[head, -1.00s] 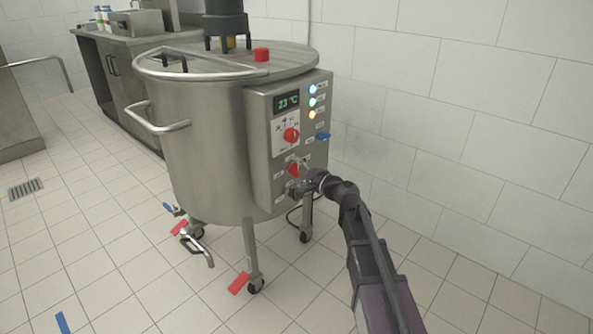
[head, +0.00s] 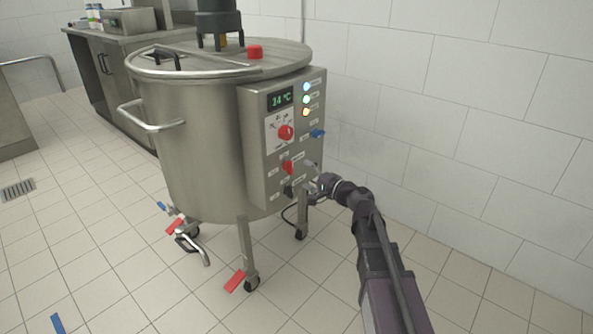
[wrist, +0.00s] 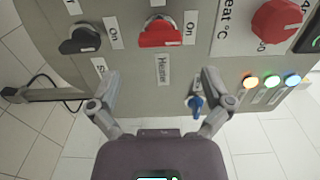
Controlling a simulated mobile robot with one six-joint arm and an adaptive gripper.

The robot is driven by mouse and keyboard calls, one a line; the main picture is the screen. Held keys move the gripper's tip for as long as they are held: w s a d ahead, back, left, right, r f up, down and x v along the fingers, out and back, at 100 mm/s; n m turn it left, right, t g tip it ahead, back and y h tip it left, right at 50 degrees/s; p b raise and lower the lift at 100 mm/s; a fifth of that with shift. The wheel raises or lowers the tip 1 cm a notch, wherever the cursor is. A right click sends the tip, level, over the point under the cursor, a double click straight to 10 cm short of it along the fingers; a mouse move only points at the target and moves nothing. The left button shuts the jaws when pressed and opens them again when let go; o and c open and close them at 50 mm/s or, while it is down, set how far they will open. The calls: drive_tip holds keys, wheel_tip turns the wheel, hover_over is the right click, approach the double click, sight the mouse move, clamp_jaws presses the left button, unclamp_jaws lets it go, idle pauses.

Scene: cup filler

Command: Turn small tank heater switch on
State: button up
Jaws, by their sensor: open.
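The small tank (head: 205,145) is a steel vessel with a control panel (head: 258,165) on its right side. The heater switch (head: 288,167) is a red rotary knob low on the panel. In the wrist view the red heater switch (wrist: 160,33) sits above the "Heater" label, with an "On" label to its right. I cannot tell its exact setting. My gripper (wrist: 158,78) is open and empty, its fingers spread either side of the label, below the switch in that view. In the head view my gripper (head: 312,178) is just right of the switch, apart from it.
A black knob (wrist: 79,39), a blue knob (wrist: 196,103) and a red temperature dial (wrist: 275,21) are nearby. The display (head: 281,99) reads 34 °C, and the indicator lights (head: 306,99) are lit. A tiled wall (head: 450,130) stands at the right; the floor in front is open.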

drive_tip(key=shift+v, duration=3)
drive_tip(key=s+d+f+n+g+h+p, duration=0.2)
drive_tip(key=s+f+n+g+h+p, duration=0.35)
drive_tip(key=s+f+g, duration=0.35)
drive_tip(key=s+d+n+g+h+p, duration=0.2)
drive_tip(key=s+d+h+p, duration=0.1)
drive_tip(key=s+d+h, duration=0.7)
wheel_tip(320, 180, up, 36)
drive_tip(key=d+y+p, duration=0.1)
drive_tip(key=p, duration=3.6)
drive_tip(key=shift+r, duration=0.2)
drive_tip(key=shift+d, duration=0.1)
